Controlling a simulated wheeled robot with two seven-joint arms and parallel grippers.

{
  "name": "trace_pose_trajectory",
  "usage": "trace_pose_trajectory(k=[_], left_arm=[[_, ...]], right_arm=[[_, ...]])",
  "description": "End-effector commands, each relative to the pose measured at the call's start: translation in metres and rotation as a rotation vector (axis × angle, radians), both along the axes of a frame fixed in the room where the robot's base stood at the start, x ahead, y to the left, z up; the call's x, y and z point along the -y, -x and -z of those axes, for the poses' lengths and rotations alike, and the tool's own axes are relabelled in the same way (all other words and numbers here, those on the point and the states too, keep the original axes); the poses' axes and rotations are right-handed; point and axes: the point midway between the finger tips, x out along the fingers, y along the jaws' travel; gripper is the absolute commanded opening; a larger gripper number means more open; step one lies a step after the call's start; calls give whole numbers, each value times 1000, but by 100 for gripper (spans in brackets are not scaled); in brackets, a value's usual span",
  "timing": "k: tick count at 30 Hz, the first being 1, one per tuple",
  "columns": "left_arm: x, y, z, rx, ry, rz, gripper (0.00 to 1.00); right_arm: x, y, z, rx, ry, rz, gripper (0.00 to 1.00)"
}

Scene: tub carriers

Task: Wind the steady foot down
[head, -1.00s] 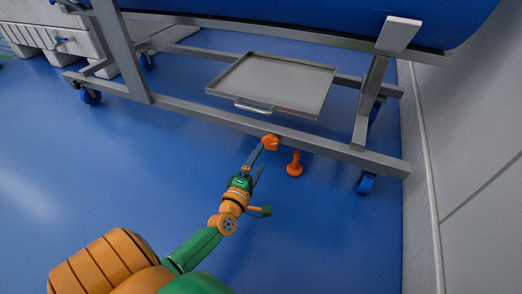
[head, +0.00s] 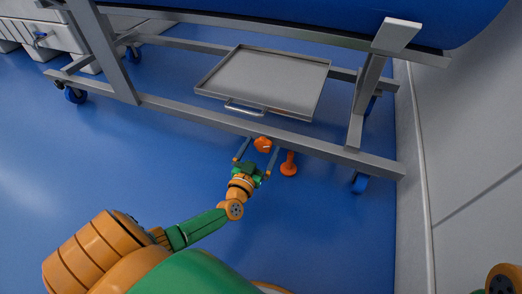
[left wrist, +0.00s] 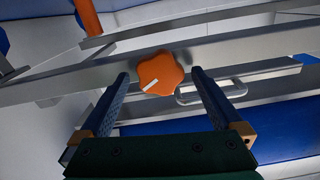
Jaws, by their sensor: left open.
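The steady foot (head: 289,164) is an orange post with a round base pad, below the carrier's front lower rail (head: 210,119); I cannot tell whether the pad touches the floor. Its orange lobed hand knob (head: 263,145) with a white mark is on the front of that rail. My left gripper (head: 257,156) is open, with one finger on each side of the knob in the head view. In the left wrist view the knob (left wrist: 160,73) lies between and just beyond the fingertips, apart from both. My right gripper is not in view.
A grey tray (head: 270,80) with a front handle sits on the carrier's lower frame behind the knob. A blue caster (head: 360,183) stands at the right end, and a wall (head: 460,140) rises beyond it. The blue floor in front is clear.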

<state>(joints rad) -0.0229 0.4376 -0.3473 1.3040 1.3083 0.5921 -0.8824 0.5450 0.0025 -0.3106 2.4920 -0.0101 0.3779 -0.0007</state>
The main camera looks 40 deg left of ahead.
Motion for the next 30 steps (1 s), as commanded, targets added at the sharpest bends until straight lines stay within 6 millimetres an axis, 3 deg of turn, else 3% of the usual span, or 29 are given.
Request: trace_pose_trajectory(k=[4, 13, 22, 30], left_arm=[[0, 0, -1, 0, 0, 0, 97], [0, 0, -1, 0, 1, 0, 16], [0, 1, -1, 9, 43, 0, 16], [0, 1, -1, 50, 219, 1, 16]], right_arm=[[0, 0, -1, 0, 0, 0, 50], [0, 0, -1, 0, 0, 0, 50], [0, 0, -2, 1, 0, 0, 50], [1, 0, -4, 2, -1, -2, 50]])
